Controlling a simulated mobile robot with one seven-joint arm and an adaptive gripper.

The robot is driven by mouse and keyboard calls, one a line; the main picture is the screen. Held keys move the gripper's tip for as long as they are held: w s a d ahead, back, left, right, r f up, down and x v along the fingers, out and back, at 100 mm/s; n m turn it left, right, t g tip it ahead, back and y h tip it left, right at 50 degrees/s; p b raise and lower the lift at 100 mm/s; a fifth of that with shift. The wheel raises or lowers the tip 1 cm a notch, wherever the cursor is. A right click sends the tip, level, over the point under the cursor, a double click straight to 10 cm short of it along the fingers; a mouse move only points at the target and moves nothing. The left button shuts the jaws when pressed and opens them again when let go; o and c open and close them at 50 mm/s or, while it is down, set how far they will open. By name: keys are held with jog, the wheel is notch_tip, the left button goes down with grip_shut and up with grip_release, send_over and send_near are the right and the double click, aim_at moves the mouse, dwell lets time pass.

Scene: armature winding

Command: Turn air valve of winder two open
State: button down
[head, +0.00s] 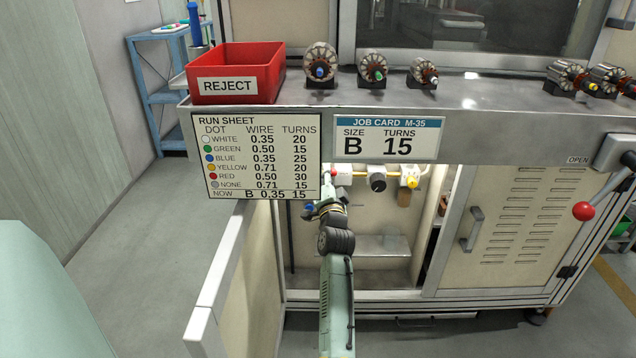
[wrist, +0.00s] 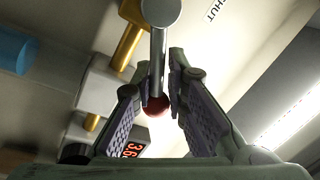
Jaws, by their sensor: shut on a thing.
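In the wrist view the air valve's lever (wrist: 158,60) is a metal rod. It runs down from a round grey pivot to a dark red ball (wrist: 157,106). My gripper (wrist: 160,85) has its two fingers on either side of the rod near the ball and is shut on the lever. A printed word ending in "HUT" stands beside the pivot. In the head view my gripper (head: 327,192) reaches into the open cabinet below the bench. It is small there, beside the run sheet's lower right edge, and the lever's position is hard to make out.
A yellow pipe (wrist: 128,40) and a red digital display (wrist: 133,150) are close to my fingers. In the head view the open cabinet door (head: 225,275) stands left of my arm. The run sheet (head: 255,155) and job card (head: 388,138) hang above the opening. A red reject bin (head: 262,62) stands on the bench.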

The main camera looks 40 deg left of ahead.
jog(key=shift+w+d+r+m, duration=0.2)
jog(key=shift+w+d+m, duration=0.05)
jog(key=shift+d+m, duration=0.05)
jog(key=c, duration=1.8)
grip_release()
jog(key=o, duration=0.4)
jog(key=shift+f, duration=0.2)
jog(key=shift+s+a, duration=0.1)
jog(key=shift+s, duration=0.1)
